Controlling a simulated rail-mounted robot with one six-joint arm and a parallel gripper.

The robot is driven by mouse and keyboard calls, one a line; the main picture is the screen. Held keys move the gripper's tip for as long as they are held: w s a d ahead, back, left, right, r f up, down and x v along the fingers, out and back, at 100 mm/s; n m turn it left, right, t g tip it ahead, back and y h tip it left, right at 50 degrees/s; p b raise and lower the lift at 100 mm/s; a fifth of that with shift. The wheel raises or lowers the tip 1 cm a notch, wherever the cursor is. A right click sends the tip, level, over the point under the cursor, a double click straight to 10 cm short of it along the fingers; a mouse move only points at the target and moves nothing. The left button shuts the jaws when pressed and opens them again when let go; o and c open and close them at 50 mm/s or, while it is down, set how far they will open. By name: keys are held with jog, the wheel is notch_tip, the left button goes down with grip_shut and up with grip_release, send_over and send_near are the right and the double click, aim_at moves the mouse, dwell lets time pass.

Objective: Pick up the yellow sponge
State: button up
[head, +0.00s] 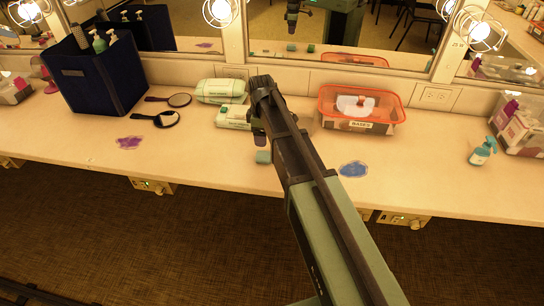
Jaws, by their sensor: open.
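I see no yellow sponge in the head view. A small teal block (263,157) lies on the counter near its front edge, just below my gripper in the picture; I cannot tell whether it is a sponge. My gripper (260,139) hangs down at the far end of my arm and looks empty. Its fingertips are small, dark and partly blurred into the wrist. My arm hides part of the counter behind and to the right of it.
A white-and-green wipes pack (233,118) lies left of my gripper. An orange-rimmed bin (362,125) stands right. A blue spill (353,169) and purple spill (130,142) mark the counter.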

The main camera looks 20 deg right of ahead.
aim_at(264, 154)
notch_tip(264, 154, down, 11)
jog(key=b, duration=1.1)
jog(key=shift+w+d+f, duration=0.1)
jog(key=shift+w+f, duration=0.05)
jog(key=shift+r, duration=0.25)
jog(key=c, duration=1.1)
jog(key=shift+o, duration=0.2)
jog(key=shift+r+p, duration=0.1)
jog(key=shift+p, duration=0.2)
notch_tip(264, 154, up, 20)
jog(key=p, duration=1.9)
jog(key=shift+p, duration=0.4)
